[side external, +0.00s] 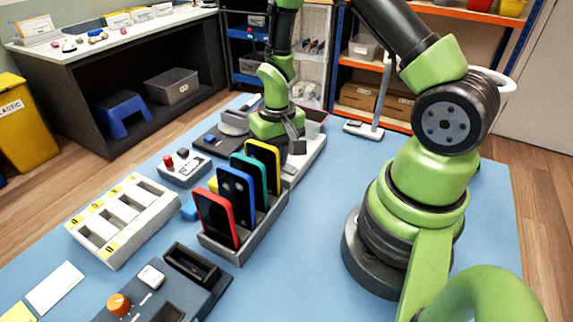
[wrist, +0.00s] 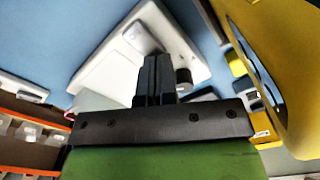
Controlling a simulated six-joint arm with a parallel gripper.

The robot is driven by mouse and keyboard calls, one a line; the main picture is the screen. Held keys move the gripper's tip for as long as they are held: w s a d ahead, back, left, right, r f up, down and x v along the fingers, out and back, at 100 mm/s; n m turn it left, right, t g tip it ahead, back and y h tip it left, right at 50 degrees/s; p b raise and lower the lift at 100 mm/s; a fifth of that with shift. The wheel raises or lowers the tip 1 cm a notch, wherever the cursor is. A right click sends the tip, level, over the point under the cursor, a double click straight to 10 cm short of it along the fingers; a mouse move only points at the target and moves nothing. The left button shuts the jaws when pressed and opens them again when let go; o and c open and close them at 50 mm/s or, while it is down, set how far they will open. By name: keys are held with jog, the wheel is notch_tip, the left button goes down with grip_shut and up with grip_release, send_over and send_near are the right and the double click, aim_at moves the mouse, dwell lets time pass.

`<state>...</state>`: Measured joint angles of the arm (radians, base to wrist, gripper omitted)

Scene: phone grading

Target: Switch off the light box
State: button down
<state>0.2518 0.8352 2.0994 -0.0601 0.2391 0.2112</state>
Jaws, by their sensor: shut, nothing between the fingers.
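A white, flat-topped box that looks like the light box (side external: 308,158) stands behind the phone rack in the side view, partly hidden by my gripper and the phones. In the wrist view its pale top (wrist: 105,65) carries a small light rectangular part (wrist: 137,36), probably its switch, and a dark round part (wrist: 183,77). My gripper (side external: 297,146) is over this box, fingers pointing down, shut and empty. Its closed fingers (wrist: 155,75) cover part of the box top in the wrist view. I cannot tell whether they touch it or whether the light is on.
A yellow phone (side external: 262,154) stands close beside my gripper, large at the right of the wrist view (wrist: 262,60). Green, blue and red phones stand in the grey rack (side external: 218,247). A box with a red button (side external: 180,172) and a white slotted tray (side external: 150,228) lie left.

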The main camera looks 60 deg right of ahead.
jog(key=shift+f, duration=0.4)
jog(key=shift+r, duration=0.1)
notch_tip(320, 180, up, 7)
dwell(0.8)
jog(key=s+a+r+t, duration=0.2)
jog(key=a+r+t, duration=0.15)
jog(key=r, duration=0.85)
jog(key=s+a+r+n+t+y, duration=0.2)
jog(key=s+a+r+t, duration=0.1)
jog(key=s+a+r, duration=0.3)
jog(key=s+r, duration=0.2)
jog(key=s, duration=0.2)
jog(key=shift+t, duration=0.35)
